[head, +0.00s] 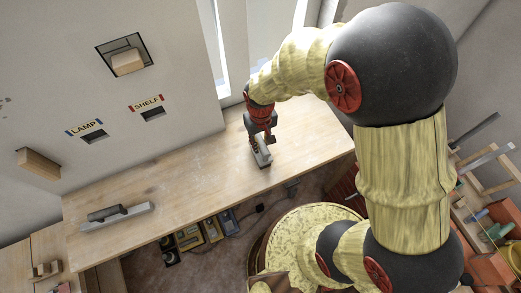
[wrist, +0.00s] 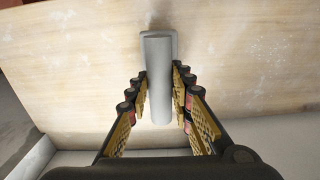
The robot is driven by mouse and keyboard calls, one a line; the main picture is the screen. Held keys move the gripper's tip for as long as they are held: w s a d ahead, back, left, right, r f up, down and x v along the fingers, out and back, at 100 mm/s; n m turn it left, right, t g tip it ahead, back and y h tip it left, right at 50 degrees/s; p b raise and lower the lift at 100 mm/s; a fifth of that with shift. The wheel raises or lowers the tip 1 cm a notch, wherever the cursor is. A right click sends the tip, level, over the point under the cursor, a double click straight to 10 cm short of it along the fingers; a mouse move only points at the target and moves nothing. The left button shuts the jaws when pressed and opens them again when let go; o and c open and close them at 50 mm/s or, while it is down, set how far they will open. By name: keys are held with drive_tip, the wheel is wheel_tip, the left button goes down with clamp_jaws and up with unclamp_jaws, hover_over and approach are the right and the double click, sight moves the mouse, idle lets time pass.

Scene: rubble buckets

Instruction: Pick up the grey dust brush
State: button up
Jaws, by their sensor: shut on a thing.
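The grey dust brush (wrist: 158,85) shows in the wrist view as a smooth pale grey handle with a wider grey part behind it at the far end. My gripper (wrist: 157,78) has its fingers on both sides of the handle and is shut on it. In the head view my gripper (head: 260,138) points down over the workbench, with the grey brush (head: 264,157) below it. The fingers hide part of the brush there. I cannot tell whether the brush touches the bench top.
The wooden workbench (head: 180,190) is mostly clear. A long grey tool with a dark handle (head: 115,215) lies at its left end. The white wall behind has slots labelled LAMP (head: 95,136) and SHELF (head: 153,114). Several containers (head: 212,230) sit on the floor in front.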

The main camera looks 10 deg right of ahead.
clamp_jaws()
drive_tip(key=shift+r, duration=0.15)
drive_tip(key=shift+r, duration=0.25)
wheel_tip(320, 180, up, 4)
drive_tip(key=shift+s+a+f, duration=0.15)
drive_tip(key=s+a+r, duration=0.2)
drive_tip(key=s+r, duration=0.2)
drive_tip(key=s, duration=0.2)
drive_tip(key=s+a+r, duration=0.3)
drive_tip(key=s+r, duration=0.2)
drive_tip(key=s, duration=0.1)
drive_tip(key=shift+s+a, duration=0.2)
drive_tip(key=shift+a, duration=0.1)
